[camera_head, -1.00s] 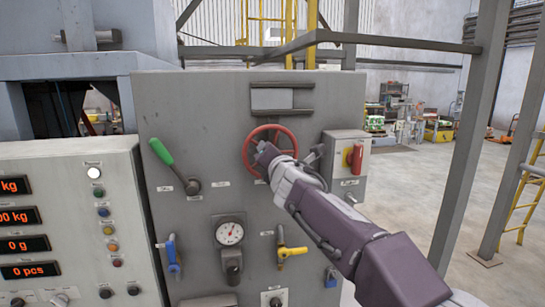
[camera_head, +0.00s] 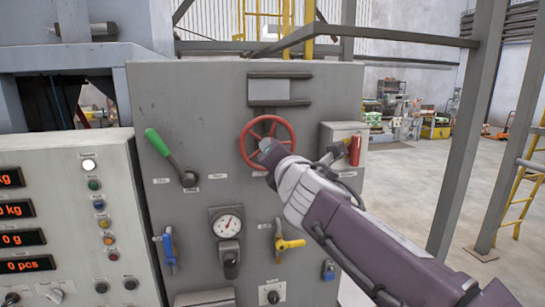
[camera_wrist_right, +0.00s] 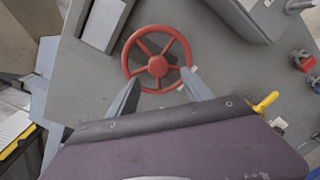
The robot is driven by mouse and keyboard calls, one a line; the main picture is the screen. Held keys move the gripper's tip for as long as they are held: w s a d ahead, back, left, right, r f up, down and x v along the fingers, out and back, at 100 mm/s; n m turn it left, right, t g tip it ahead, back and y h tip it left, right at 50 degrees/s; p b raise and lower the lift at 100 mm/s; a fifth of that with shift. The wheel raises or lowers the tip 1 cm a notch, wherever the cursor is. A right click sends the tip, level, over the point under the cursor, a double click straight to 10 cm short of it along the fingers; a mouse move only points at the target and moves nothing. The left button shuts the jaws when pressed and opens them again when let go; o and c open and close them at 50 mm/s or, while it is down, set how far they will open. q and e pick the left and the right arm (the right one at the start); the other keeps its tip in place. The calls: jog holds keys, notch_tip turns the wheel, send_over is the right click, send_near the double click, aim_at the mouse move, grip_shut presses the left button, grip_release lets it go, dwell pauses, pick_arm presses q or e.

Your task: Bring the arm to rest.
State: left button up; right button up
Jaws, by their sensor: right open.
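My right arm comes in from the lower right in the head view. Its gripper (camera_head: 268,152) is in front of the lower part of a red handwheel (camera_head: 246,140) on the grey panel. In the right wrist view the open fingers (camera_wrist_right: 158,90) stand apart, with the red handwheel (camera_wrist_right: 158,66) beyond and between them. How far the fingertips are from the wheel is hard to tell. My left gripper is not in view.
The panel has a green-handled lever (camera_head: 158,143), a gauge (camera_head: 227,226), a yellow valve handle (camera_head: 290,243), a blue handle (camera_head: 169,247) and a red switch (camera_head: 354,151). A console (camera_head: 60,190) stands left. A grey post (camera_head: 465,130) rises on the right, with open floor beyond.

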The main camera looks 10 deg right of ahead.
jog(key=s+d+f+m+g+h, duration=0.1)
jog(key=d+f+m+g, duration=0.2)
jog(key=f, duration=0.7)
jog(key=s+d+f+m+g, duration=0.1)
jog(key=d+f+m+g, duration=0.15)
jog(key=f, duration=0.75)
jog(key=s+d+f+m+g+h, duration=0.1)
jog(key=d+f+m+g, duration=0.2)
jog(key=f, duration=0.7)
jog(key=s+a+f+m+g+y, duration=0.2)
jog(key=s+f+m+g, duration=0.5)
jog(key=s+f+m, duration=1.1)
jog(key=s+a+m, duration=0.1)
jog(key=s, duration=0.1)
jog(key=shift+s+a+y, duration=0.2)
jog(key=shift+s+y, duration=0.1)
jog(key=shift+s, duration=0.05)
